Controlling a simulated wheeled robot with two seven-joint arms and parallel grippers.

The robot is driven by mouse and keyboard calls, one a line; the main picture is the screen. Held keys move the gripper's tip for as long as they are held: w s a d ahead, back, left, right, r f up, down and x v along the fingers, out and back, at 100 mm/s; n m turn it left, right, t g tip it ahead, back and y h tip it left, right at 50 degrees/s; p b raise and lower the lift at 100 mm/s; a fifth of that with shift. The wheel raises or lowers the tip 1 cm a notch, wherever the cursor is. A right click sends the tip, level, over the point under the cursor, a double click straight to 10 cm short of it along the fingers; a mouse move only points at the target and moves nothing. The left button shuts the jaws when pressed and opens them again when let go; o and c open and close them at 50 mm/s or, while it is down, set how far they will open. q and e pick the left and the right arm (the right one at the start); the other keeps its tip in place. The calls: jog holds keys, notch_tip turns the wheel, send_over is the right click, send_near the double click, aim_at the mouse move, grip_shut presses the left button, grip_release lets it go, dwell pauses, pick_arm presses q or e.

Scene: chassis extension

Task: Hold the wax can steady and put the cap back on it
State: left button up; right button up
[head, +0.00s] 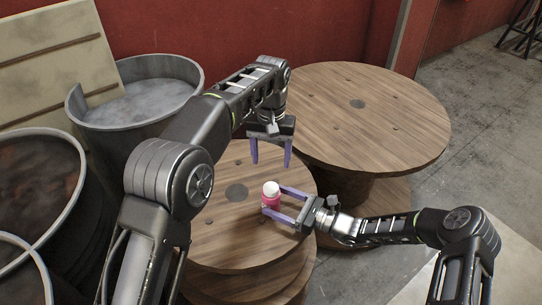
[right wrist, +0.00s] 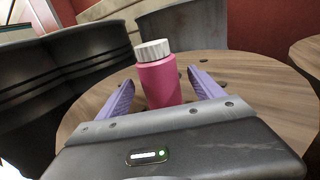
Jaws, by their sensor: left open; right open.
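The wax can (head: 270,200) is a small pink can standing upright on the nearer wooden spool table. Its white ribbed cap (head: 271,187) sits on its top; I cannot tell whether it is tightened. In the right wrist view the can (right wrist: 159,84) and cap (right wrist: 153,50) stand between the purple fingers. My right gripper (head: 272,198) is open, with one finger on each side of the can; in the right wrist view a gap shows beside it. My left gripper (head: 271,164) is open and empty, pointing down above and just behind the can.
The nearer spool top (head: 215,225) is otherwise clear. A larger spool table (head: 400,115) stands behind at the right, also bare. Grey metal drums (head: 140,100) and a dark open drum (head: 35,175) crowd the left side. A red wall is behind.

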jog(key=shift+v, duration=1.35)
